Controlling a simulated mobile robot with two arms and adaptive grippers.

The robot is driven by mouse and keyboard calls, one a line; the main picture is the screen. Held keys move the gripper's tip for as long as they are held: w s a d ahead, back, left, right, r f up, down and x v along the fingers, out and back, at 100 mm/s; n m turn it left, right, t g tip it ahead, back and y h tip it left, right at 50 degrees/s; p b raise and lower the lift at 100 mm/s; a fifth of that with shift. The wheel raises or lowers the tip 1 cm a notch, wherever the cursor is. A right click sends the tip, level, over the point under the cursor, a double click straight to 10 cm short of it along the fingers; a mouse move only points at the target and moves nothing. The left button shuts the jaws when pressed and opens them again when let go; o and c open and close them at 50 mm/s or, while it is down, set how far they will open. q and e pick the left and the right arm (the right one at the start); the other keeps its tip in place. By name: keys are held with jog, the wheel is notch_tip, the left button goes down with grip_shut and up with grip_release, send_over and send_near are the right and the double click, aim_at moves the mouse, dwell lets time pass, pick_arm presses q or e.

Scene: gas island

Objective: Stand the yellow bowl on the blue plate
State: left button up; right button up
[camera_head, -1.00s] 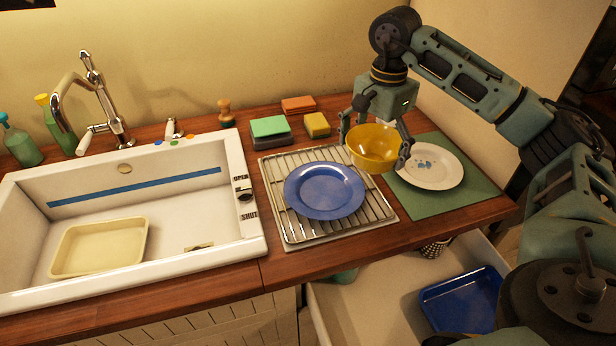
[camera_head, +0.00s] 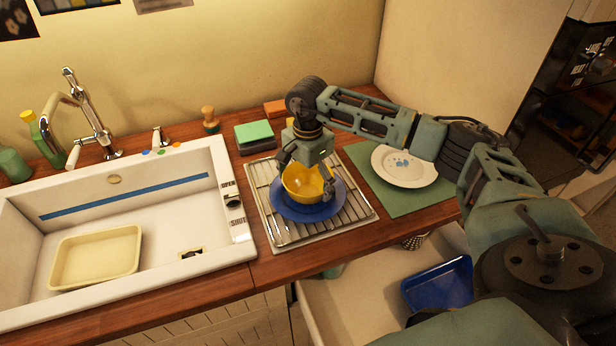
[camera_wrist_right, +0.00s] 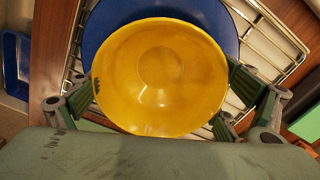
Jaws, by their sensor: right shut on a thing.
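The yellow bowl (camera_head: 305,183) is upright over the blue plate (camera_head: 309,211) in the head view. My right gripper (camera_head: 306,180) is shut on the bowl, with its fingers at opposite sides of the rim. In the right wrist view the bowl (camera_wrist_right: 160,78) fills the middle between the fingers, and the blue plate (camera_wrist_right: 225,22) shows behind it. The plate lies on a wire rack. I cannot tell whether the bowl's base touches the plate. My left gripper is not in view.
The wire rack (camera_head: 277,231) sits on the wooden counter. A white plate (camera_head: 404,166) lies on a green mat (camera_head: 395,200) to the right. A white sink (camera_head: 190,215) is at left, and a drawer with a blue tray (camera_head: 440,284) stands open below.

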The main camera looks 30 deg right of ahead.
jog(key=shift+a, duration=0.1)
jog(key=o, duration=1)
jog(key=shift+f, duration=0.15)
jog(key=shift+o, duration=0.9)
